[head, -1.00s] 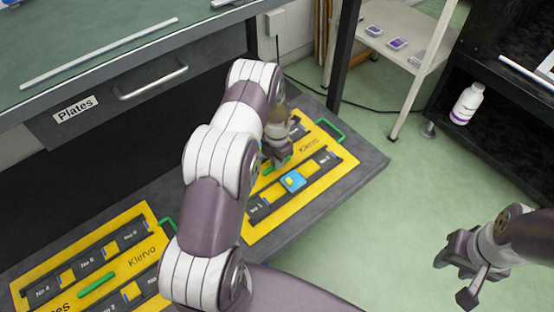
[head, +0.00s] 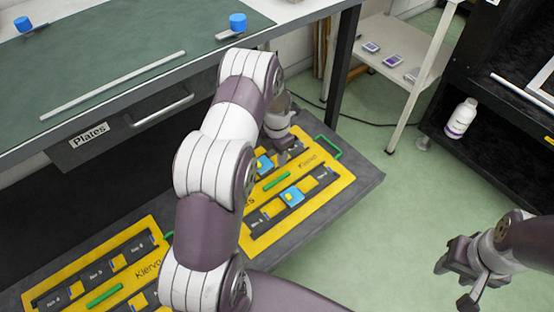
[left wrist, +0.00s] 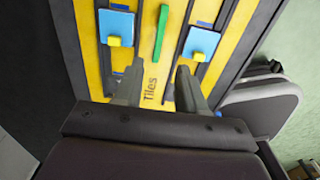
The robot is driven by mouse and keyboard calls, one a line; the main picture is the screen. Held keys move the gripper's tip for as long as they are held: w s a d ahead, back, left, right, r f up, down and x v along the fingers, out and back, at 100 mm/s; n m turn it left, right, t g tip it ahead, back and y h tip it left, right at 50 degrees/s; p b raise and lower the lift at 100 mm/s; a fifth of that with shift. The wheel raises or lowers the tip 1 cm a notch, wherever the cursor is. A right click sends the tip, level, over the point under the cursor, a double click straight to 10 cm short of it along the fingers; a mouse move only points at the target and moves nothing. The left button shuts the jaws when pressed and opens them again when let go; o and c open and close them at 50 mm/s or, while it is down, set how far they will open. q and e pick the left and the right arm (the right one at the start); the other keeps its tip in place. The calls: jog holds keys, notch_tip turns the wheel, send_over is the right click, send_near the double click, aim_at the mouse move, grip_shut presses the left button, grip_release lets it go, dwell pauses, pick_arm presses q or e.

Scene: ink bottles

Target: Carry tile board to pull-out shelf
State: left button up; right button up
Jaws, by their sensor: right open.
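A yellow tile board (head: 309,170) with dark tracks, a green bar and blue tiles lies on the right part of the dark pull-out shelf (head: 364,178). A second yellow board (head: 146,271) lies on the shelf's left part. My left gripper (head: 283,147) is over the far side of the right board and partly hides it. In the left wrist view, my left gripper's fingers (left wrist: 157,88) are apart with nothing between them, beside the word "Tiles". Two blue tiles with yellow knobs (left wrist: 117,27) lie beyond. My right gripper (head: 467,277) is open and empty over the floor.
A green-topped bench (head: 120,65) with a "Plates" drawer (head: 110,140) overhangs the shelf. Two blue-capped items (head: 237,22) stand on it. A beige side stand (head: 395,45) and a black rack (head: 490,110) with a white bottle (head: 461,118) are at the right. Floor between is clear.

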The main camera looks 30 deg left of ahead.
pick_arm(q)
jog(key=s+d+r+m, duration=0.4)
jog(key=s+r+m, duration=0.1)
jog(key=m, duration=0.5)
jog(key=s+d+r+m+t, duration=0.1)
jog(key=s+d+r+m, duration=0.3)
jog(key=m, duration=0.7)
jog(key=s+d+r+m, duration=0.4)
jog(key=s+r+m, duration=0.4)
jog(key=s+m, duration=0.2)
jog(key=shift+s+r+m, duration=0.2)
jog(key=shift+s+m, duration=0.1)
jog(key=shift+s, duration=0.2)
jog(key=shift+r, duration=0.15)
notch_tip(320, 180, up, 35)
jog(key=p, duration=3.5)
